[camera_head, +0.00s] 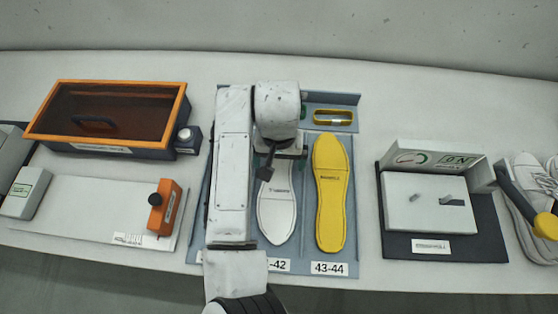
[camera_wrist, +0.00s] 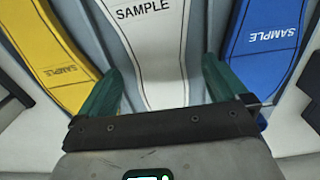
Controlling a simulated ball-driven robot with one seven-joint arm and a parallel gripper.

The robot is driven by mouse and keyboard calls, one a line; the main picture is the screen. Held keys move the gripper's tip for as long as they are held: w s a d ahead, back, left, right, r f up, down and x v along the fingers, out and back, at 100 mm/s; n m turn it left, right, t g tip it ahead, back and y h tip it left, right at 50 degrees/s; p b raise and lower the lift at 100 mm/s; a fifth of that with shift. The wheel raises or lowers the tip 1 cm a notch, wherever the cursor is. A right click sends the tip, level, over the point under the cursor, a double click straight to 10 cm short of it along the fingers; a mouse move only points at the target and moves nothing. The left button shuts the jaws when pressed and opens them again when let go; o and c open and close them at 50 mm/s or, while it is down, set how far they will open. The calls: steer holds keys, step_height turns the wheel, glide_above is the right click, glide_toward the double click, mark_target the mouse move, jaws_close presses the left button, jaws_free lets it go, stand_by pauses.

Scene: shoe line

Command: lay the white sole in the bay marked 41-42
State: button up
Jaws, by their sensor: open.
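The white sole (camera_head: 277,205) lies flat on the blue-grey board (camera_head: 305,262), toe end toward the front edge. It lies in the column above a label (camera_head: 277,265) that reads "-42", its left part hidden by my arm. My gripper (camera_head: 281,165) is over the far end of this sole in the head view and hides that end. In the wrist view my gripper (camera_wrist: 158,70) is open, its green fingers to either side of the white sole (camera_wrist: 150,45), which is marked SAMPLE. I cannot tell whether the fingers touch it.
A yellow sole (camera_head: 330,195) lies just right, above label 43-44 (camera_head: 329,268). A blue sole (camera_wrist: 263,40) lies on the other side, hidden by my arm in the head view. An orange-rimmed box (camera_head: 110,112) is left, a grey device (camera_head: 430,200) right.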

step_height(320, 180, up, 9)
steer(key=b, duration=0.1)
steer(key=shift+r, duration=0.15)
stand_by(0.5)
